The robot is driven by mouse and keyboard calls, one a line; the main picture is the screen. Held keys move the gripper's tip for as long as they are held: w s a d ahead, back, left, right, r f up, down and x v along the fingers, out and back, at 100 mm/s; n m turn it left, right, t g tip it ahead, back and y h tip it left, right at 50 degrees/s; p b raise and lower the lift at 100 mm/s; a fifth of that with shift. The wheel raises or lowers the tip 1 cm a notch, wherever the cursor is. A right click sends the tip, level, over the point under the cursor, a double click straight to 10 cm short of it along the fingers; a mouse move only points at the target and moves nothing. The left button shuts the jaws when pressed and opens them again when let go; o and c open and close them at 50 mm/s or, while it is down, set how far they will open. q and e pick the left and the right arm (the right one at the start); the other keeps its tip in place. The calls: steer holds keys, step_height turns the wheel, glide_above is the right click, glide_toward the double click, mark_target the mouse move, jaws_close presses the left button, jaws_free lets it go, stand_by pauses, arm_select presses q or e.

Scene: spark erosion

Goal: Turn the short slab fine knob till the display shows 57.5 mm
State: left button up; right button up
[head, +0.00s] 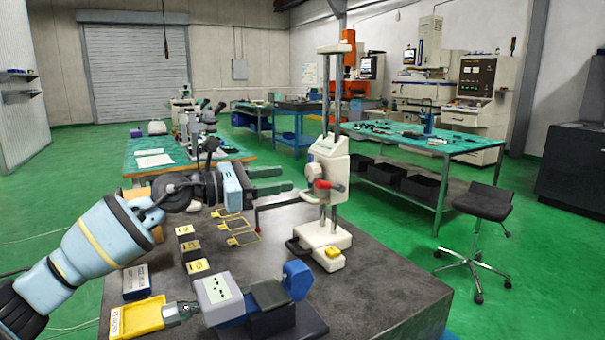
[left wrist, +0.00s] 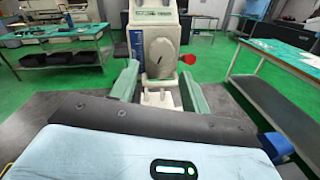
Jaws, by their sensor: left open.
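The white height gauge (head: 331,172) stands upright on the dark table, its body on two vertical posts above a pale base (head: 320,236). In the left wrist view, its front carries a round grey knob with a raised slab (left wrist: 160,52) and, to the right, a red-ended knob (left wrist: 188,59). The red knob also shows in the head view (head: 327,185). A dark strip (left wrist: 153,13) lies near the body's top; no reading is legible. My left gripper (head: 287,179) is open and empty, its green fingers pointing at the gauge, apart from the knobs. My right gripper is out of view.
A yellow tray (head: 137,318), a pale block (head: 217,289) and a blue fixture (head: 296,280) stand at the front. The table's right side is clear. A stool (head: 484,202) stands right.

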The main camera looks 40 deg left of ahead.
mark_target(309, 174)
arm_select(q)
steer(key=x, duration=0.1)
steer(key=p+x, duration=0.1)
steer(key=x, duration=0.3)
steer(key=shift+d+r+p, duration=0.15)
steer(key=shift+r+p, duration=0.1)
steer(key=shift+p, duration=0.15)
steer(key=shift+w+d+f, duration=0.2)
steer(key=shift+w+d, duration=0.15)
steer(key=shift+w, duration=0.3)
steer(key=c, duration=0.7)
steer(key=shift+r+n+p, duration=0.15)
steer(key=shift+n+p, duration=0.25)
steer(key=shift+p, duration=0.3)
steer(key=o, duration=0.7)
steer(key=shift+s, duration=0.1)
